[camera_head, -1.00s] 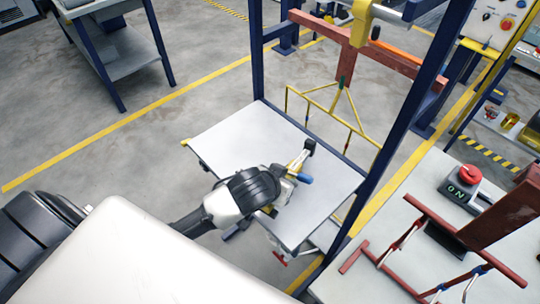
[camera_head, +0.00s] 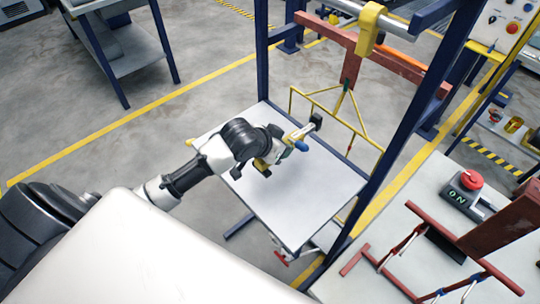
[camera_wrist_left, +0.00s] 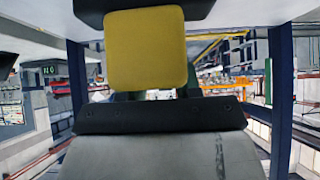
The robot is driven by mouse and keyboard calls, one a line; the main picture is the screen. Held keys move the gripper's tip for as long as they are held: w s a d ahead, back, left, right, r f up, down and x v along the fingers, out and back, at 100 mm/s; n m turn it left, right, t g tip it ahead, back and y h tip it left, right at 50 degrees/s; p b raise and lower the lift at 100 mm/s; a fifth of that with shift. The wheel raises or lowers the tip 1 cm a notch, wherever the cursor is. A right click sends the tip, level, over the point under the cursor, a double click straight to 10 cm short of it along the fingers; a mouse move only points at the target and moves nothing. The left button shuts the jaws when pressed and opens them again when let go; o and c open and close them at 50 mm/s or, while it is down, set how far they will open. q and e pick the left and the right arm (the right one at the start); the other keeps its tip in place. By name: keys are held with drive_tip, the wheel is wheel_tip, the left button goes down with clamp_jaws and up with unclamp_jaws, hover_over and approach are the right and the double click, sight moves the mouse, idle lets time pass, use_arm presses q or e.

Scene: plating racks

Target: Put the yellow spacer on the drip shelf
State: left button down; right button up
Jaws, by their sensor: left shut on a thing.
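In the left wrist view, the yellow spacer (camera_wrist_left: 145,50) is a square block close to the camera, with dark gripper parts above and below it. In the head view, my left gripper (camera_head: 300,135) is over the pale shelf (camera_head: 300,205) between the blue posts, which appears to be the drip shelf. My left gripper is shut on the spacer. Yellow parts show at and under the gripper there, but I cannot tell which one is the spacer. Whether the spacer touches the shelf is unclear. My right gripper is not in view.
A yellow hanging frame (camera_head: 348,120) hangs from a red beam (camera_head: 385,62) behind the shelf. Blue posts (camera_head: 400,125) flank the shelf. At right, a table holds a red rack (camera_head: 420,215) and a red-button box (camera_head: 470,182). The shelf's near part is clear.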

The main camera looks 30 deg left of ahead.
sight(260, 164)
use_arm(q)
drive_tip(key=shift+s+a+f, duration=0.3)
drive_tip(key=shift+a+f, duration=0.1)
drive_tip(key=shift+a, duration=0.15)
drive_tip(key=shift+s+a+f, duration=0.25)
drive_tip(key=shift+a+f, duration=0.15)
drive_tip(key=shift+a, duration=0.15)
wheel_tip(260, 164, down, 3)
drive_tip(key=shift+f+p, duration=0.15)
drive_tip(key=shift+p, duration=0.35)
drive_tip(key=shift+f, duration=0.3)
drive_tip(key=shift+f, duration=0.15)
drive_tip(key=c, duration=0.8)
unclamp_jaws()
drive_tip(key=v, duration=1.2)
drive_tip(key=shift+b, duration=0.4)
